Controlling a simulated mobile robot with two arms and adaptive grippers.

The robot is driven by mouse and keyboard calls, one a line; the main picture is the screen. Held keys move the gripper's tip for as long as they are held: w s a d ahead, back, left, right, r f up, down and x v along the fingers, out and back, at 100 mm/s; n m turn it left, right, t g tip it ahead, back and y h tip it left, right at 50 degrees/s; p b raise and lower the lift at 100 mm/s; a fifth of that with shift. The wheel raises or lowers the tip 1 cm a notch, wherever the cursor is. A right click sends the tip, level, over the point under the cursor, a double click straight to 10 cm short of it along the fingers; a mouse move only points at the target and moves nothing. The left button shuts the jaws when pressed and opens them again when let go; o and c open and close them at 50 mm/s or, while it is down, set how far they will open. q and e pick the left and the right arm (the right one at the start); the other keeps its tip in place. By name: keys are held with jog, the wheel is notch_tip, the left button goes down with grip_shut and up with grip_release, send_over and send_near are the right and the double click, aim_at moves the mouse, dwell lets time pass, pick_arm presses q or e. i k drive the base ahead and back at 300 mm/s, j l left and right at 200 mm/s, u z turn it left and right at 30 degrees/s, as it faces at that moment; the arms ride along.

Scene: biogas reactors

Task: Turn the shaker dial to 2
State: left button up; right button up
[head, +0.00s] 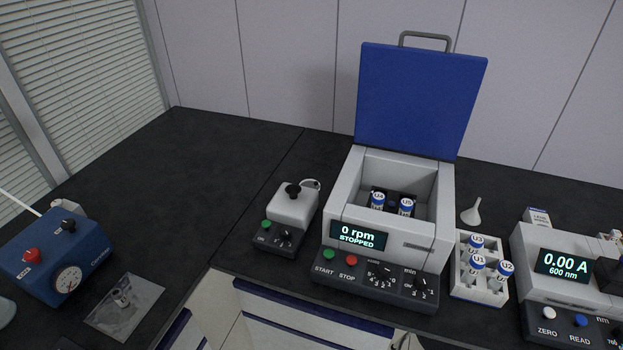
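A small device with a white body (294,205) and a black cup on top stands left of the centre; I take it for the shaker. Its dark front panel carries a green ON button (267,226) and a black dial (284,239). The marks around this dial are too small to read, so its setting cannot be told. Neither gripper can be made out. A small dark piece shows at the bottom edge right of centre; I cannot tell what it is.
An open-lidded centrifuge (440,238) holding tubes U4 and U5 stands right of the shaker, showing 0 rpm STOPPED. Right are a tube rack (494,291), funnel (471,212) and photometer (541,296). Left are a blue gauge box (40,284) and bagged vial (122,298). The back-left bench is clear.

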aim_at(286, 232)
jog(key=l+u, duration=0.6)
jog(key=u, duration=0.2)
jog(key=l+u, duration=0.25)
jog(key=u, duration=0.15)
